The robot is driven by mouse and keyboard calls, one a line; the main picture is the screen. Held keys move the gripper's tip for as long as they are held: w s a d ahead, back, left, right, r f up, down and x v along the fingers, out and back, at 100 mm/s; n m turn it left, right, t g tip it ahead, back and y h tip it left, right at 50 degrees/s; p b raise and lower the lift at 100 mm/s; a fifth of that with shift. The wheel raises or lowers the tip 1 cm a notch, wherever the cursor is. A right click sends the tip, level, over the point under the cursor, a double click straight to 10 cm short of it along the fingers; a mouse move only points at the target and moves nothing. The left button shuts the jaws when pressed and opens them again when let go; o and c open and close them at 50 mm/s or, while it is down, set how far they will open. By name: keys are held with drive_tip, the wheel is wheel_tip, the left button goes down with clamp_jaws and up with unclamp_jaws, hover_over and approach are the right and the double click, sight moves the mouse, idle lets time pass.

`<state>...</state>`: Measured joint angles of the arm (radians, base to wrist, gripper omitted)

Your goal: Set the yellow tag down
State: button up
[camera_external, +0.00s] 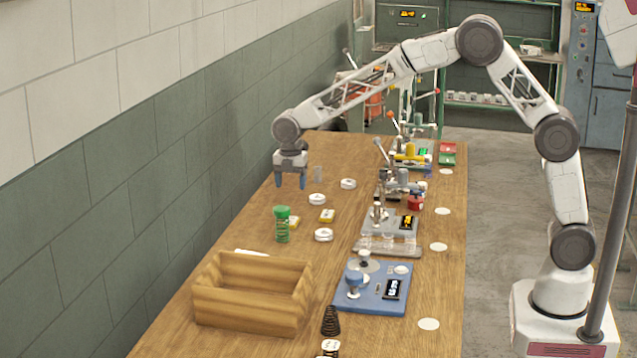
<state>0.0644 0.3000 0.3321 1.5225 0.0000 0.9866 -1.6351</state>
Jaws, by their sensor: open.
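A green spring (282,226) stands near the tags, with white round pieces (323,235) around. A wooden box (255,310) is at front left, a dark cone spring (331,320) beside it. A blue machine (372,291) and other devices line the right. A brick wall borders the left.

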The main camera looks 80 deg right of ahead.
drive_tip(key=s+a+r+m, duration=0.1)
drive_tip(key=s+r+m, duration=0.3)
drive_tip(key=s, duration=0.6)
drive_tip(key=s+a+r+m+t, duration=0.1)
drive_tip(key=s+r+m, duration=0.1)
drive_tip(key=s+r, duration=0.65)
drive_tip(key=s+a+r+m, duration=0.2)
drive_tip(key=s+r+m, duration=0.15)
drive_tip(key=s, duration=0.75)
drive_tip(key=s+a+f+m+t, duration=0.1)
drive_tip(key=s+f+m, duration=0.2)
drive_tip(key=s, duration=2.6)
drive_tip(key=m, duration=0.5)
drive_tip(key=shift+s+a+m+t, duration=0.15)
drive_tip(key=shift+s+m+t, duration=0.1)
drive_tip(key=shift+m+t, duration=0.1)
